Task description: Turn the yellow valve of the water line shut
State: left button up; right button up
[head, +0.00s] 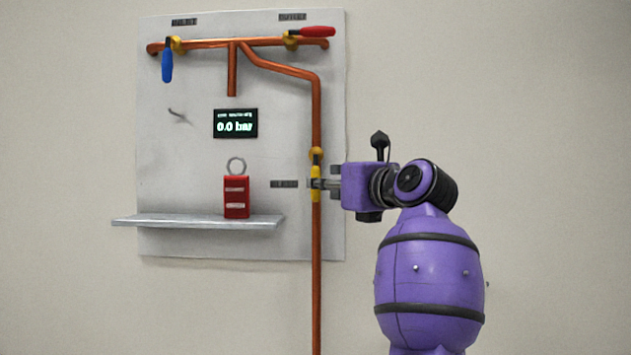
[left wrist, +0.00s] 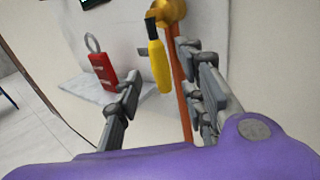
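The yellow valve (head: 316,195) sits on the vertical copper tube (head: 316,270). Its handle hangs down along the tube. In the left wrist view the yellow handle (left wrist: 158,65) stands between the spread fingers of my left gripper (left wrist: 160,78), with the copper tube (left wrist: 180,75) behind it, nearer the right finger. In the head view the fingertips of my left gripper (head: 319,184) reach across the handle from the right. The gripper is open; I cannot tell whether a finger touches the handle. My right gripper is in neither view.
A grey panel (head: 180,150) carries a blue-handled valve (head: 167,66), a red-handled valve (head: 317,31), a hook (head: 177,113) and a display (head: 235,123) reading 0.0 bar. A red padlock (head: 236,197) stands on the shelf (head: 160,221) left of the tube.

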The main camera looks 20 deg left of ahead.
pick_arm(q)
jog(key=x, duration=0.5)
jog(key=shift+p, duration=0.3)
jog(key=shift+f, duration=0.1)
jog(key=shift+c, duration=0.3)
grip_shut()
